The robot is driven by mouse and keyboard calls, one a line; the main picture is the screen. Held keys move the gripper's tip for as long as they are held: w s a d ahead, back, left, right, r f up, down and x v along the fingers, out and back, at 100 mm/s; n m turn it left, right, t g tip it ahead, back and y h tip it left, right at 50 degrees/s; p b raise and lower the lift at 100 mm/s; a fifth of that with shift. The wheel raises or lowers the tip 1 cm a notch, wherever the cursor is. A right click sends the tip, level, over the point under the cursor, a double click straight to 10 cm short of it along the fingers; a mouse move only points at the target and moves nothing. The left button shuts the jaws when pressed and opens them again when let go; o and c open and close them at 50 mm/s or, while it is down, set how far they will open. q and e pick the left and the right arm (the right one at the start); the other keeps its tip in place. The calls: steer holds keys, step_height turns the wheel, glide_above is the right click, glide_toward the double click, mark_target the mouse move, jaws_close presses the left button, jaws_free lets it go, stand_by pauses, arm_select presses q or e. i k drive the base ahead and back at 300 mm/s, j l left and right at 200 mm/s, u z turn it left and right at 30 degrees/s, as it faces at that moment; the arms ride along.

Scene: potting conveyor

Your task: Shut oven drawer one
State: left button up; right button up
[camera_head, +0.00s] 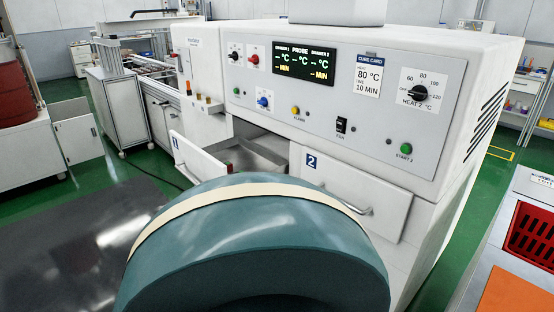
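The white oven (400,140) stands ahead with its control panel facing me. Oven drawer one (196,158), marked "1", is pulled out at the left of the oven's lower front, and its metal inside shows. A dark object lies in its far left part, too small to tell. Oven drawer two (350,192), marked "2", looks shut, with a bar handle on its front. The lower part of drawer one's front is hidden behind a large teal rounded shape with a cream band. Neither gripper is in view.
A dark mat (60,235) lies on the green floor at the left. A white cabinet machine (118,105) stands at the back left. A bench with a red basket (532,232) and an orange mat (515,290) is at the right.

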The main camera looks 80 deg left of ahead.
mark_target(199, 165)
steer(key=u, duration=3.25)
